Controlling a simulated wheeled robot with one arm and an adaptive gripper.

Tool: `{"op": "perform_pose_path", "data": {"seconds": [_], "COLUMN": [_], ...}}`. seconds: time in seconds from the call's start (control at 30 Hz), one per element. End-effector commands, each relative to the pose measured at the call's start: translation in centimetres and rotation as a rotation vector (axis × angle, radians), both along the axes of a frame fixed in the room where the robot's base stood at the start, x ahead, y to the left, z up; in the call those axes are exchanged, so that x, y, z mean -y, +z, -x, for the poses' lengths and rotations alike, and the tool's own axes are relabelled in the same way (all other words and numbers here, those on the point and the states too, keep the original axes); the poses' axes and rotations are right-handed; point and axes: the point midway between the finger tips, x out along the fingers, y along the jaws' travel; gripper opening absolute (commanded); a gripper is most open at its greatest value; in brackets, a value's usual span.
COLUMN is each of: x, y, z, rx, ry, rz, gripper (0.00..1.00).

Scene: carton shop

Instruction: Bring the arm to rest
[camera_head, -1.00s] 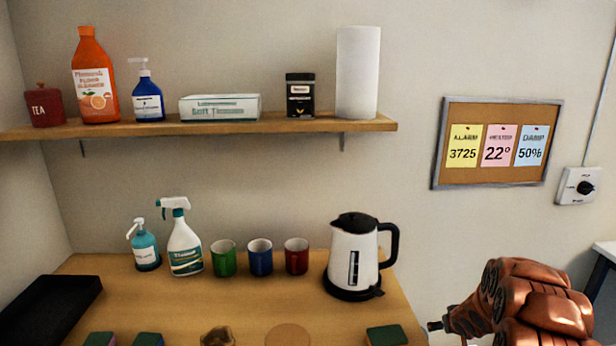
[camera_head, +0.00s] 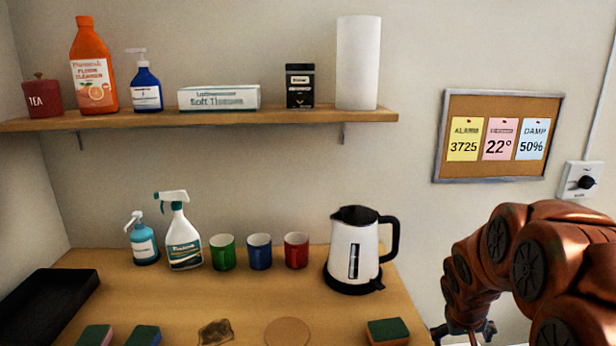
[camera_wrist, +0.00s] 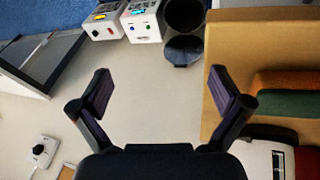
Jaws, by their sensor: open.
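My arm shows at the lower right of the head view, to the right of the wooden counter (camera_head: 190,300). My gripper (camera_wrist: 170,95) is open in the wrist view, with its two dark fingers spread apart and nothing between them. In the head view only a small part of the gripper end (camera_head: 465,330) shows at the bottom edge, right of the counter. Most of its fingers are hidden or out of frame there.
A white kettle (camera_head: 354,252) stands near the counter's right end, closest to my arm. A shelf (camera_head: 230,122) and a corkboard (camera_head: 497,170) are on the wall.

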Motion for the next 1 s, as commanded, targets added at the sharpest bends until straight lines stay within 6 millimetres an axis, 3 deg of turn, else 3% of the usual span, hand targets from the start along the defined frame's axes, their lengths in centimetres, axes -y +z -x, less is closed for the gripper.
{"op": "perform_pose_path", "data": {"seconds": [0.37,0.8,1.0], "x": [-5.8,-12.7,-15.5], "y": [2.7,3.7,3.7], "z": [11.6,26.1,30.6], "rx": [-0.158,-0.36,-0.425], "ry": [-0.01,0.037,0.066], "rz": [-0.07,-0.204,-0.254], "gripper": [1.0,1.0,1.0]}}
